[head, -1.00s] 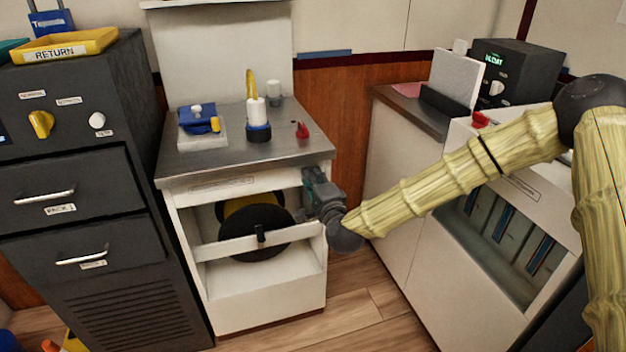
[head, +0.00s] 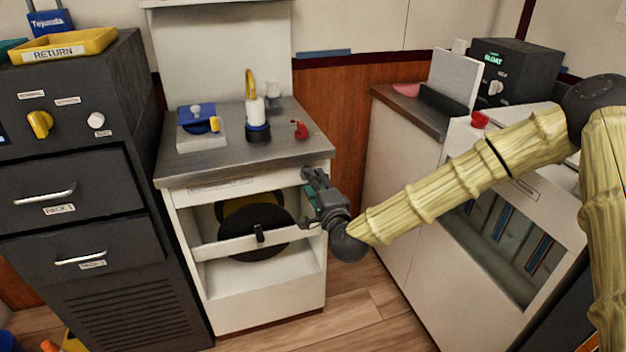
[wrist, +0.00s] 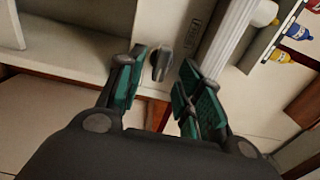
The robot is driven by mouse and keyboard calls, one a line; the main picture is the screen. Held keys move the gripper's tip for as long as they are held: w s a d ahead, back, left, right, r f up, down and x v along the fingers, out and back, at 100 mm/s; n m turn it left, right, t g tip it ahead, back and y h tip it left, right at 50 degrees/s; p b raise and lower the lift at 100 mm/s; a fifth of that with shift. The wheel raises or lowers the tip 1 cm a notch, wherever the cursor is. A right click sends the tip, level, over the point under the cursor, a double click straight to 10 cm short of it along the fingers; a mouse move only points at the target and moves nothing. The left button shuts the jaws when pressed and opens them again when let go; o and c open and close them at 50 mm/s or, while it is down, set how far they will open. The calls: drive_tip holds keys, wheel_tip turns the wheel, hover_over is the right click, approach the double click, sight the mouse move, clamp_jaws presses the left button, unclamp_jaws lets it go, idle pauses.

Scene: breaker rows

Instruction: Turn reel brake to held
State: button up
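A dark reel (head: 240,248) with a yellow part behind it sits in the open bay of the white cabinet (head: 262,303). A small black lever (head: 260,233) stands roughly upright on the white bar across the bay. My gripper (head: 308,199) is at the right front edge of this cabinet, right of the lever. In the wrist view a grey knob (wrist: 162,63) on a pale panel lies between and just beyond my open green-padded fingers (wrist: 157,88). No contact is clear. A small label (wrist: 193,37) is beside the knob, unreadable. I cannot tell which control is the reel brake.
The steel top (head: 240,153) carries a blue-and-white device (head: 199,118), a bottle and a red item (head: 300,130). Dark drawers (head: 65,205) stand left. A white cabinet (head: 390,190) stands right. A white ribbed cylinder (wrist: 232,35) lies close to my right finger in the wrist view.

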drive_tip(key=v, duration=0.9)
drive_tip(key=shift+s, duration=0.15)
drive_tip(key=shift+f, duration=0.1)
drive_tip(key=s+f+n+g, duration=0.3)
drive_tip(key=s+f+g, duration=0.15)
drive_tip(key=f, duration=0.75)
drive_tip(key=s+d+f+n+g+h, duration=0.1)
drive_tip(key=s+d+f+n+g, duration=0.3)
drive_tip(key=s+f, duration=0.75)
drive_tip(key=s+d+f+n+g+h, duration=0.2)
drive_tip(key=s+d+f+n+g, duration=0.2)
drive_tip(key=s+f, duration=0.75)
drive_tip(key=s+d+f+n+g+h, duration=0.1)
drive_tip(key=s+d+f+n+g, duration=0.1)
drive_tip(key=s+d, duration=0.45)
drive_tip(key=s+d+f+n+g+h, duration=0.1)
drive_tip(key=s+d+f+g+h, duration=0.15)
drive_tip(key=s+d, duration=0.35)
wheel_tip(320, 180, up, 18)
drive_tip(key=a+p, duration=0.1)
drive_tip(key=p, duration=1.6)
drive_tip(key=shift+s+a+y+p, duration=0.3)
drive_tip(key=shift+a+y+p, duration=0.1)
drive_tip(key=shift+y, duration=0.05)
